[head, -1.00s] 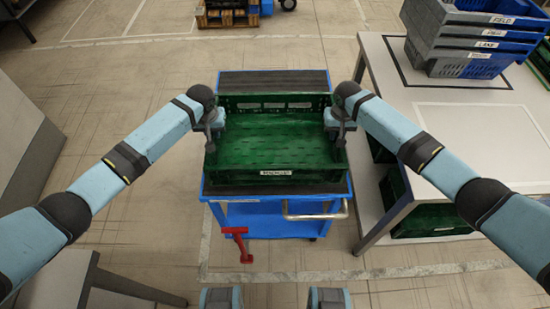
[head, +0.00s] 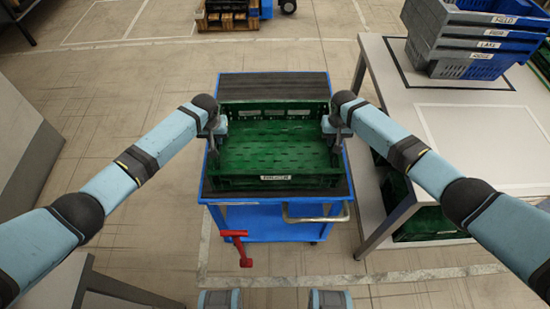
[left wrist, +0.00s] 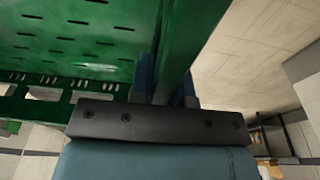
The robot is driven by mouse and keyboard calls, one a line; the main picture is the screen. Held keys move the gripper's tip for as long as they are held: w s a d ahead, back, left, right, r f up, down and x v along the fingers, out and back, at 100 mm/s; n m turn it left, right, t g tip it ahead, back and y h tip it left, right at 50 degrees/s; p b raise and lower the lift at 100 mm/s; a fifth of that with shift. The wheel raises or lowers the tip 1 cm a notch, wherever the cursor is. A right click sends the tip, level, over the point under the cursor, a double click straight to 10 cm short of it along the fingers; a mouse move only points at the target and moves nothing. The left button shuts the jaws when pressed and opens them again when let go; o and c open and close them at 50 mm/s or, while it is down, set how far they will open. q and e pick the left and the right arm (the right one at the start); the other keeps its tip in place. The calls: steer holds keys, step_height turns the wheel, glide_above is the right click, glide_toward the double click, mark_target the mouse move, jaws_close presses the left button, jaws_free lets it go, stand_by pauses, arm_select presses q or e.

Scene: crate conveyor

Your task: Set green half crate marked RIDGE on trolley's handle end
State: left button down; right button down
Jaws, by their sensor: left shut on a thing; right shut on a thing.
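The green crate (head: 240,183) is over the trolley (head: 275,84), towards its near end, where the metal handle (head: 318,217) is. Its white front label is too blurred to read. My left gripper (head: 216,134) is shut on the crate's left wall, and my right gripper (head: 333,131) is shut on its right wall. In the left wrist view, the left fingers (left wrist: 165,85) straddle the crate wall (left wrist: 192,35). The crate looks level. I cannot tell whether it touches the dark deck. Bare deck shows behind it and in a strip in front.
A light table (head: 480,150) stands at right, with a stack of grey and blue crates (head: 475,50) on it and green crates (head: 425,222) beneath. A red lever (head: 240,247) sticks out at the trolley's near side. A pallet (head: 228,18) lies far back.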

arm_select(q)
steer(key=shift+f, duration=0.1)
